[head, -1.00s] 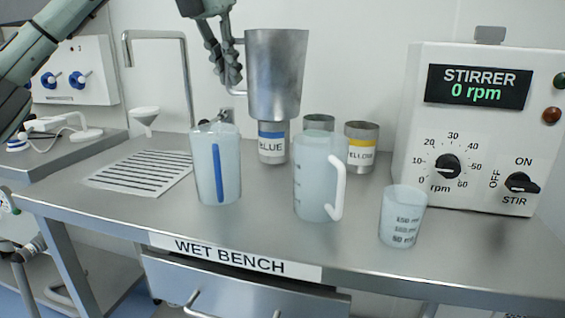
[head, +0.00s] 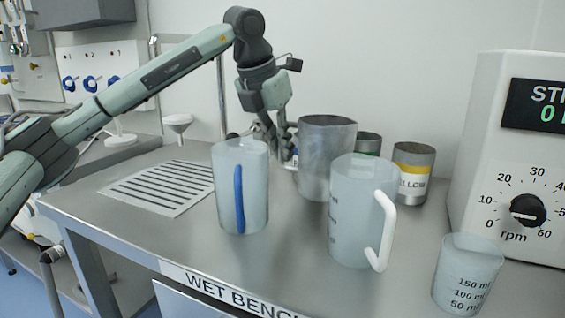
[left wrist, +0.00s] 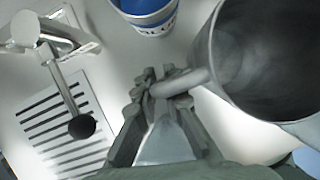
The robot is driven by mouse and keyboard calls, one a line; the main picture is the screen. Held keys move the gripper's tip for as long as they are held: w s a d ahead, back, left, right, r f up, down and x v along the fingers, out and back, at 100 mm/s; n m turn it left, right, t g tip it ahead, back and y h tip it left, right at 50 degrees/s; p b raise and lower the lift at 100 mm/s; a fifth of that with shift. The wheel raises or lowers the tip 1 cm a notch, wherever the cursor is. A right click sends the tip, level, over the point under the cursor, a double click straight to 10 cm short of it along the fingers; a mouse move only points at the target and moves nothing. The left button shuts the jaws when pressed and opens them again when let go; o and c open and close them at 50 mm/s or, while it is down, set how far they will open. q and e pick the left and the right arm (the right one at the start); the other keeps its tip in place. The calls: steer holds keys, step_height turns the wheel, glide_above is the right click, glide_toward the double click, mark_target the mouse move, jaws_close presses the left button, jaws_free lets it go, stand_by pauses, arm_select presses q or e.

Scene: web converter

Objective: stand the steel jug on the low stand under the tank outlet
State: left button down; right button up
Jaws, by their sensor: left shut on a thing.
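The steel jug (head: 325,135) is upright near the middle of the bench in the head view, behind the clear handled jug, which hides part of it. My left gripper (head: 285,150) is at its left side. In the left wrist view the fingers (left wrist: 163,88) are shut on the handle of the steel jug (left wrist: 262,65), whose open mouth shows at right and looks empty. I cannot tell whether its base touches the bench. I cannot make out the low stand or the tank outlet. My right gripper is not in view.
On the bench (head: 150,240) stand a clear jug with a blue stripe (head: 255,190), a clear jug with a white handle (head: 355,225), a small beaker (head: 466,275) and a yellow-labelled can (head: 413,175). A blue-labelled can (left wrist: 150,15) is near the gripper. The stirrer box (head: 500,140) is at right.

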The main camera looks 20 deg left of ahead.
mark_target(281, 164)
arm_select(q)
step_height(281, 164, down, 2)
steer(key=shift+a+f, duration=0.1)
steer(key=shift+f, duration=0.45)
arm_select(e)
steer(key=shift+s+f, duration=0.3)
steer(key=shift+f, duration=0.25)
arm_select(q)
steer(key=c, duration=1.6)
jaws_free()
steer(key=shift+f, duration=0.1)
steer(key=shift+c, duration=0.2)
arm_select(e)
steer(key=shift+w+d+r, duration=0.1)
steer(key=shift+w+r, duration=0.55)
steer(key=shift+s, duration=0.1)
